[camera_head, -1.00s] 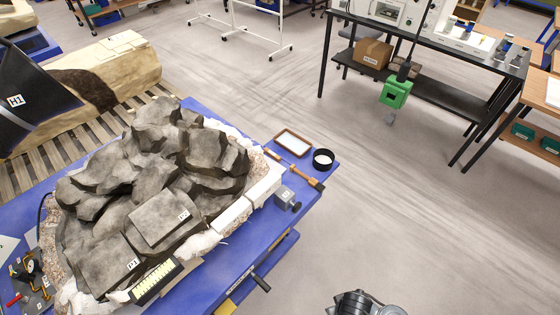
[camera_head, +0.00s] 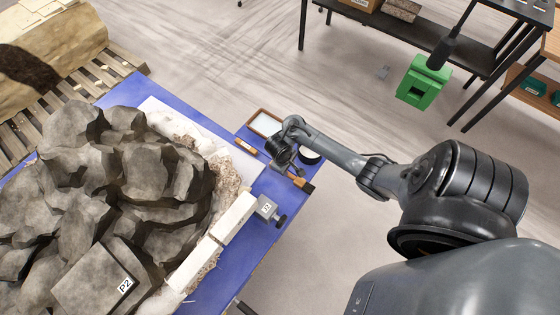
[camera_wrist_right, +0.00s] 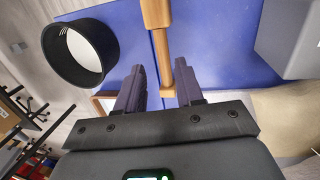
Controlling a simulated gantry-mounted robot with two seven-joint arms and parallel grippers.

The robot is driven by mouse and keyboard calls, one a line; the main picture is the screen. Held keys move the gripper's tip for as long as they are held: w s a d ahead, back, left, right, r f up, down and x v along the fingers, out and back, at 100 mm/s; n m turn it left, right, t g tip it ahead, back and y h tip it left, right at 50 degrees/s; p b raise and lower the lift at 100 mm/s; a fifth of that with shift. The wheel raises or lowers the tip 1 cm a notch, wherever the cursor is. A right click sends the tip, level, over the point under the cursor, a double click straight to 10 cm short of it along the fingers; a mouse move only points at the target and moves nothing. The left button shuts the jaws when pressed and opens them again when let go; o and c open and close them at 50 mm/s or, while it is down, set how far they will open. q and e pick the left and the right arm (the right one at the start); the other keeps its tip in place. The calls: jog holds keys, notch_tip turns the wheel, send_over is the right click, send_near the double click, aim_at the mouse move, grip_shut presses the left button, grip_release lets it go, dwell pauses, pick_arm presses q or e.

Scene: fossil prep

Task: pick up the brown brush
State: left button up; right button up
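The brown brush lies on the blue table top beside the stone block; its handle end (camera_head: 246,146) and its dark bristle end (camera_head: 303,185) show on either side of my right gripper (camera_head: 283,163). The gripper hides the middle of the brush in the head view. In the right wrist view, the brush handle (camera_wrist_right: 160,40) runs down into the gap between the fingers of my right gripper (camera_wrist_right: 159,80). The fingers are apart, one on each side of the handle's line. Whether they touch the brush cannot be told. My left gripper is not in view.
A black cup (camera_wrist_right: 82,52) stands close beside the brush; it is partly hidden in the head view (camera_head: 309,155). A wood-framed tray (camera_head: 265,123) lies just behind. A grey block with a knob (camera_head: 266,208) and the large rock (camera_head: 150,175) are near. The table edge is close.

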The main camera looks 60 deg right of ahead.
aim_at(292, 177)
jog(key=shift+t, duration=0.3)
jog(key=w+f+b, duration=0.1)
jog(key=b, duration=0.1)
jog(key=w+d+f+b, duration=0.1)
jog(key=w+f+b, duration=0.1)
jog(key=shift+f, duration=0.3)
jog(key=shift+d+f+b, duration=0.15)
jog(key=shift+f+b, duration=0.6)
jog(key=shift+f, duration=0.2)
jog(key=shift+w+d+f+b, duration=0.1)
jog(key=shift+d+f+b, duration=0.1)
jog(key=shift+f+b, duration=0.6)
jog(key=shift+w+d+f+b, duration=0.15)
jog(key=shift+f+b, duration=0.25)
jog(key=shift+f, duration=0.75)
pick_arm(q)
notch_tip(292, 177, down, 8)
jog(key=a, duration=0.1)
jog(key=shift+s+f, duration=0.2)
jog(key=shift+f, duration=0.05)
pick_arm(e)
jog(key=shift+s, duration=0.1)
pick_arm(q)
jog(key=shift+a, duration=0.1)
pick_arm(e)
jog(key=shift+c, duration=0.2)
grip_shut()
